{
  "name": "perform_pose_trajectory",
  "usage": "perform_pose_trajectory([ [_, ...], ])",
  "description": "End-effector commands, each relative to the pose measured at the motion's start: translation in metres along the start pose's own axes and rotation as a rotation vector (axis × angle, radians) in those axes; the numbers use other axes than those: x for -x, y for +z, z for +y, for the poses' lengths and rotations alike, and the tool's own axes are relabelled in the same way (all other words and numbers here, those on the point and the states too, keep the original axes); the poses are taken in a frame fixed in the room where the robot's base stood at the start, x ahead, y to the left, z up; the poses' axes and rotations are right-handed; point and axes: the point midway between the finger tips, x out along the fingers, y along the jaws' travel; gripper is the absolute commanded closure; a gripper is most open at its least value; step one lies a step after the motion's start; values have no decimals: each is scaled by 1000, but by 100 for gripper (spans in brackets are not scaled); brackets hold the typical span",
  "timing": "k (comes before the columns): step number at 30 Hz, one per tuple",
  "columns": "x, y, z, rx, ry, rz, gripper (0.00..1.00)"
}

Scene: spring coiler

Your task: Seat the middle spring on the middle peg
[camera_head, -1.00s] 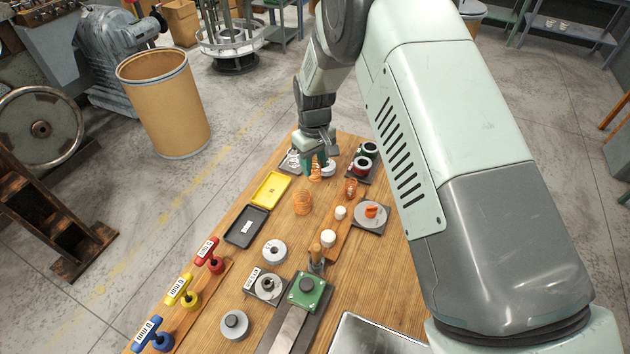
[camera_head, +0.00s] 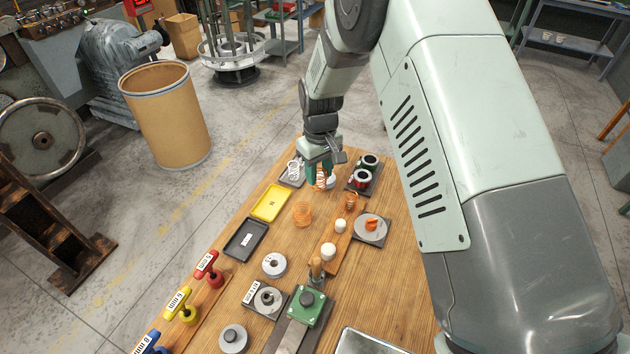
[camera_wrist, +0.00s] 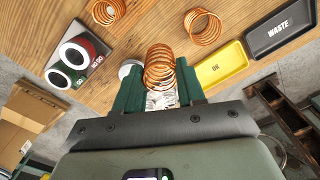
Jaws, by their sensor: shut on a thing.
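My gripper (camera_head: 321,178) is shut on a copper spring (camera_wrist: 160,68) at the far part of the bench. The spring stands between its green fingers, and part of it also shows in the head view (camera_head: 320,182). A wider copper spring (camera_head: 303,214) stands on the bench and shows in the wrist view (camera_wrist: 203,27). The wooden peg board (camera_head: 333,243) carries a copper spring (camera_head: 351,202) at its far end. The middle peg (camera_head: 340,226) is white and bare. The near white peg (camera_head: 327,252) is larger and bare. The gap under the held spring is hard to judge.
A yellow OK tray (camera_head: 271,203) and a black waste tray (camera_head: 245,238) lie left of the springs. Red and green spools (camera_head: 364,172) stand right of my gripper. A grey disc with an orange piece (camera_head: 371,229) sits right of the peg board. A grey plate with pale coils (camera_head: 292,173) is behind.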

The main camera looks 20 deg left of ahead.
Motion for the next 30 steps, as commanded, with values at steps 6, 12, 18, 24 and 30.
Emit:
perform_pose_trajectory([
  [6,22,58,-2,-3,0,-1,78],
  [12,32,94,-7,-1,0,0,78],
  [18,24,102,-8,-1,-1,-1,78],
  [24,4,101,-9,0,-2,-2,78],
  [30,-13,100,-8,0,-1,0,78],
])
